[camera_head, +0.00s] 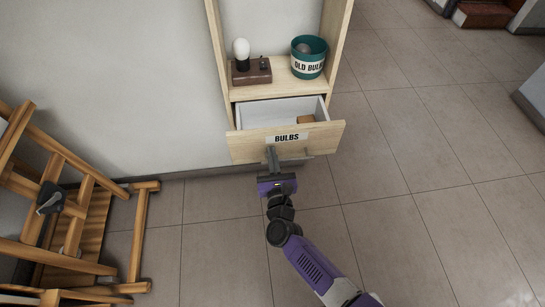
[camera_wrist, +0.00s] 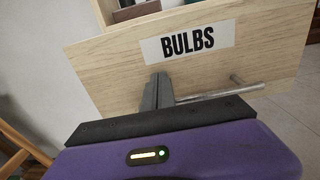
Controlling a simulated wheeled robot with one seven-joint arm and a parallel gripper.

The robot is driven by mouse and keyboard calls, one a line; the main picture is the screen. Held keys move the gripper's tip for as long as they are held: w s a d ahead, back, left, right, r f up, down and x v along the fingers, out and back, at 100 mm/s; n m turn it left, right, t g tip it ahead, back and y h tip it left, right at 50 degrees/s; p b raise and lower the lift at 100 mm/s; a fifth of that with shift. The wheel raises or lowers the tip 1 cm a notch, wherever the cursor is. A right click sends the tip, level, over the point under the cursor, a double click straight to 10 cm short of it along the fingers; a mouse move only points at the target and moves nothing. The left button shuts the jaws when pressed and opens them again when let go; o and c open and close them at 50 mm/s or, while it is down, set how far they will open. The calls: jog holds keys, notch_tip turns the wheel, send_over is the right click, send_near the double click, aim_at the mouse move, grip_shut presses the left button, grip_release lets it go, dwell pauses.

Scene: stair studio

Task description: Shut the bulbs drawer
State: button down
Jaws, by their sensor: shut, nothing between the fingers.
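The bulbs drawer (camera_head: 248,145) is pulled out of the low wooden shelf unit, with its white inside showing and a small brown item (camera_head: 305,119) in it. Its front carries a BULBS label (camera_wrist: 187,42) and a metal bar handle (camera_wrist: 222,92). My gripper (camera_head: 271,150) is shut and empty, with its fingers at the drawer front just below the label. In the wrist view the fingers (camera_wrist: 158,84) are together beside the left end of the handle. I cannot tell whether they touch the wood.
On the shelf above stand a bulb on a brown base (camera_head: 251,70) and a green OLD BULBS bucket (camera_head: 308,57). A wooden easel-like frame (camera_head: 70,210) stands at the left. The tiled floor (camera_head: 420,150) to the right is clear.

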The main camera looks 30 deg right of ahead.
jog(key=b+x, duration=0.3)
jog(key=x, duration=0.1)
jog(key=b+x, duration=0.2)
jog(key=x, duration=0.2)
jog(key=b+x, duration=0.3)
jog(key=x, duration=0.2)
jog(key=shift+f+b, duration=0.25)
jog(key=shift+b, duration=0.05)
jog(key=shift+w+d+r, duration=0.1)
jog(key=shift+w+d, duration=0.05)
jog(key=shift+w, duration=0.15)
jog(key=shift+w+r, duration=0.15)
jog(key=shift+r, duration=0.2)
jog(key=shift+d, duration=0.1)
